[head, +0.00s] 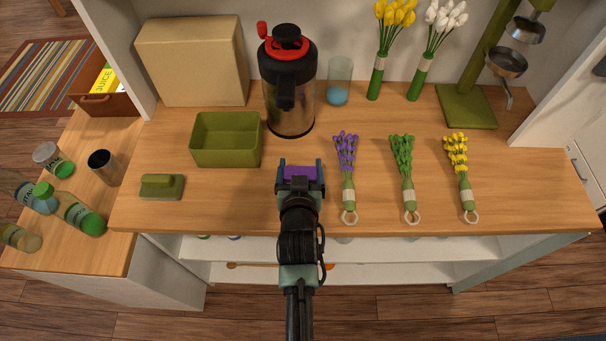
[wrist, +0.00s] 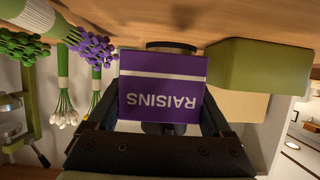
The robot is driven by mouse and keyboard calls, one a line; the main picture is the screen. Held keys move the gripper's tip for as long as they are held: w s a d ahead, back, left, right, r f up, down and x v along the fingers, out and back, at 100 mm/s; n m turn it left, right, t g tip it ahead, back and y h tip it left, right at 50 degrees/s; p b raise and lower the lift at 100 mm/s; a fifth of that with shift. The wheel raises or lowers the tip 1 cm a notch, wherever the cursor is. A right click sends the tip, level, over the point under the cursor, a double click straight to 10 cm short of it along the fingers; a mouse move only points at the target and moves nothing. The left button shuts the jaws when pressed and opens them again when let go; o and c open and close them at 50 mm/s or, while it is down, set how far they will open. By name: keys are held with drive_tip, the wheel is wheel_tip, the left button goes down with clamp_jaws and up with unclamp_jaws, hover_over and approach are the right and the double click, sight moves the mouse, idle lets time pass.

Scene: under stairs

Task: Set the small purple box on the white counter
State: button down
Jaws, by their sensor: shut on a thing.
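The small purple box (head: 299,173), printed RAISINS, is between the fingers of my gripper (head: 301,169). In the wrist view the box (wrist: 161,88) appears upside down, its label facing the camera, with my gripper shut on its sides. It is over the front half of the counter (head: 230,205), which has a wood-coloured top and white shelves below. The box appears clear of the top, but the exact height is hard to tell.
A green bin (head: 226,140) stands left of my gripper, with a black and red flask (head: 288,85) behind. Purple flowers (head: 347,165) lie close on the right. A green dish (head: 162,187) sits front left. Bare wood lies between dish and gripper.

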drive_tip(key=shift+f, duration=2.05)
drive_tip(key=shift+f, duration=0.1)
drive_tip(key=shift+c, duration=1.1)
unclamp_jaws()
drive_tip(key=shift+f, duration=0.15)
drive_tip(key=shift+o, duration=1.1)
